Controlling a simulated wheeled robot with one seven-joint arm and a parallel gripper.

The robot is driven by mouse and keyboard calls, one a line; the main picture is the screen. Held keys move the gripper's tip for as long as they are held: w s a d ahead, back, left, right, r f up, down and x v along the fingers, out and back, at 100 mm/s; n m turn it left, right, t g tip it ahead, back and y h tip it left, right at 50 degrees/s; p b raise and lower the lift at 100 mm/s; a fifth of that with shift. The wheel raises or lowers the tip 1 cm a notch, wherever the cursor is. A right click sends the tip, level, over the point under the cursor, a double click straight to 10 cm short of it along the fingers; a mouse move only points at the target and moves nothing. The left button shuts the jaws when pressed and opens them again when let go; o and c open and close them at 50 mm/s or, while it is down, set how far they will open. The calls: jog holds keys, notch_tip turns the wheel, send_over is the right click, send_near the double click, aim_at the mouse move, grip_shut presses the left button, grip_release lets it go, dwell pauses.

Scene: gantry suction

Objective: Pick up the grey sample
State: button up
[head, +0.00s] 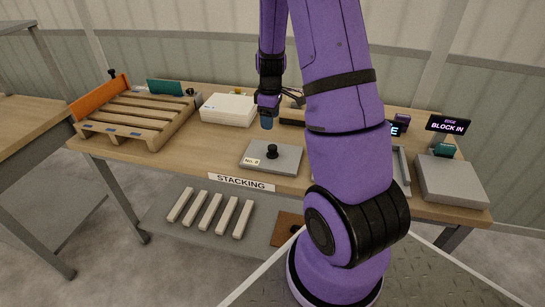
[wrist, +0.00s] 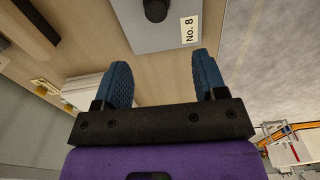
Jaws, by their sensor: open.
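A flat grey plate with a black knob, which looks like the grey sample (head: 286,166), lies on the wooden table near its front edge. Its white tag shows "No. 8" in the wrist view, where the plate (wrist: 172,40) is at the top and the black knob (wrist: 155,9) is partly cut off. My gripper (head: 267,122) is above the table, a little behind and above the knob in the head view. In the wrist view its blue fingers (wrist: 161,72) are apart with nothing between them, and the plate lies beyond their tips.
A white box (head: 229,108) and a wooden pallet (head: 135,115) stand left of the plate. A grey box (head: 450,180) and a "BLOCK IN" sign (head: 450,125) are at the right. My arm hides part of the table. Several pale bars (head: 211,211) lie on the lower shelf.

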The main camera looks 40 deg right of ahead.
aim_at(272, 146)
jog(key=f, duration=1.2)
jog(key=shift+s+d+f, duration=0.15)
jog(key=shift+d+f, duration=0.2)
jog(key=shift+d, duration=0.05)
jog(key=c, duration=1.2)
